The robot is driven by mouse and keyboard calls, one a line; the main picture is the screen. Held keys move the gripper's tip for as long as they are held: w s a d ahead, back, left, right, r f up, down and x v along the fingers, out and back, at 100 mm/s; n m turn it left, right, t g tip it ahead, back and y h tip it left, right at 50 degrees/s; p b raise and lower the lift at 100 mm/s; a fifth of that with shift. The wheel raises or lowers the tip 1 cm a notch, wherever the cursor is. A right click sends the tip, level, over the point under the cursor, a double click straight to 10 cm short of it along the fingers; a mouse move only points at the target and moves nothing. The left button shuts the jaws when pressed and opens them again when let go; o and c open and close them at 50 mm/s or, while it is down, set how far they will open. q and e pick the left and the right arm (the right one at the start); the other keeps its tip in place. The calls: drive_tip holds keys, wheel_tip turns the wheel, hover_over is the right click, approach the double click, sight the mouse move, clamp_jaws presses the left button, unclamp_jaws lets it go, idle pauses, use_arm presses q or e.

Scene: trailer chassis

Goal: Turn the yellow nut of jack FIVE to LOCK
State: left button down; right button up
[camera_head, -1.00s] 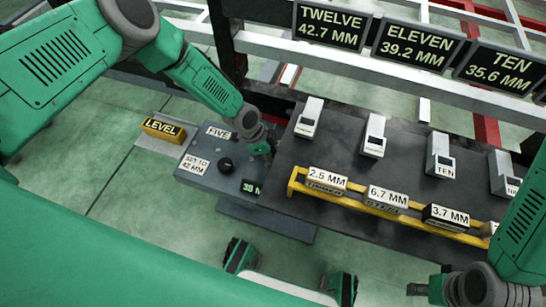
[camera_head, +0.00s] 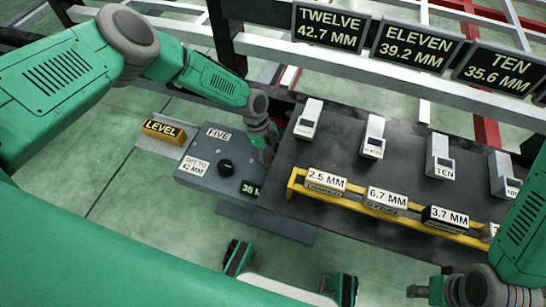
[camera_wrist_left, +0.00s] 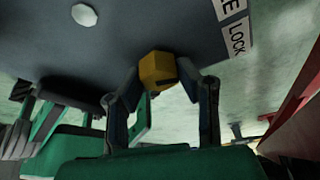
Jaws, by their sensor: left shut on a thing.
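The jack FIVE (camera_head: 221,182) is a grey block with a black knob (camera_head: 225,167), a "SET TO 42 MM" label and a partly covered readout starting "38". My left gripper (camera_head: 268,148) is at its right side in the head view, its fingertips mostly hidden. In the left wrist view the yellow nut (camera_wrist_left: 157,70) sits between the left fingers, which are shut on it. A "LOCK" label (camera_wrist_left: 237,39) is up and right of the nut, beside another label ending in "E". My right gripper (camera_head: 418,291) is at the lower right, away from the jack; its opening is unclear.
A yellow "LEVEL" block (camera_head: 163,131) stands left of the jack. A dark table (camera_head: 340,160) to the right carries grey gauges and a yellow rack (camera_head: 297,182) with labelled blocks. Chassis rails and readout boards (camera_head: 332,25) span the back.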

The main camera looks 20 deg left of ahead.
use_arm(q)
drive_tip(key=shift+a+f, duration=0.1)
drive_tip(key=shift+a, duration=0.15)
drive_tip(key=c, duration=1.2)
unclamp_jaws()
drive_tip(key=shift+d, duration=0.1)
drive_tip(key=shift+v, duration=3.7)
